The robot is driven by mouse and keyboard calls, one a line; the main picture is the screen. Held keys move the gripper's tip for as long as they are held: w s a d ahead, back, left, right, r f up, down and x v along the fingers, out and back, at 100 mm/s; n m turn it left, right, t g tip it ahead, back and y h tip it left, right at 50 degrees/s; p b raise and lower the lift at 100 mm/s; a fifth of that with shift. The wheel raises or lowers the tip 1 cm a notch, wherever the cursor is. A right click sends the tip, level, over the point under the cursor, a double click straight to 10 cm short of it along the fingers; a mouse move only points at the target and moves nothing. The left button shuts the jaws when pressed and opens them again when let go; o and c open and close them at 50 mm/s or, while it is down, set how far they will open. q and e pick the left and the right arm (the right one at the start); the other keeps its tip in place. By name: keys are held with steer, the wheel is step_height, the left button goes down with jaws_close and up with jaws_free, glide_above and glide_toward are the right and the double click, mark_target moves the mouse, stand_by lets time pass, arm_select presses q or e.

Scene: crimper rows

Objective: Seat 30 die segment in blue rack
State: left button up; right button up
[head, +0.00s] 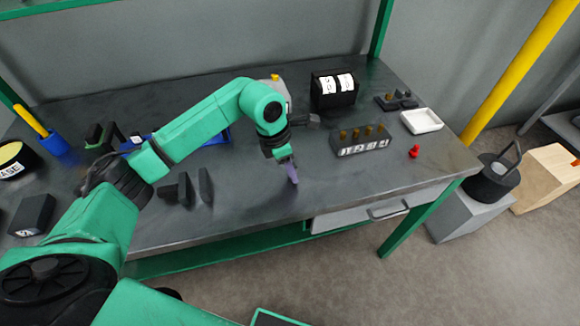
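A blue rack (222,137) lies mostly hidden behind my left arm, with blue parts showing on both sides of it. Dark upright pieces that look like die segments (205,185) stand on the bench left of my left gripper. Another dark block (32,215) with a white label lies at the far left; I cannot read its number, and I cannot tell which piece is the 30. My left gripper (292,176) points down close over the bench front; its narrow purple-grey fingers are too small to tell open from shut. My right gripper is out of view.
A labelled block with brass pegs (361,146) stands right of my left gripper. Behind are a black counter box (334,90) and a white tray (422,121). A red piece (414,152) lies near the right. The bench front centre is clear.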

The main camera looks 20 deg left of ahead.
arm_select(q)
jaws_close()
steer(key=shift+r, duration=0.15)
steer(key=shift+w+d+p+v, duration=0.1)
steer(key=shift+d+p+v, duration=0.1)
steer(key=shift+p+v, duration=0.55)
steer(key=shift+w+d+p+v, duration=0.15)
steer(key=shift+p+v, duration=0.25)
steer(key=shift+v, duration=0.7)
steer(key=shift+r, duration=0.1)
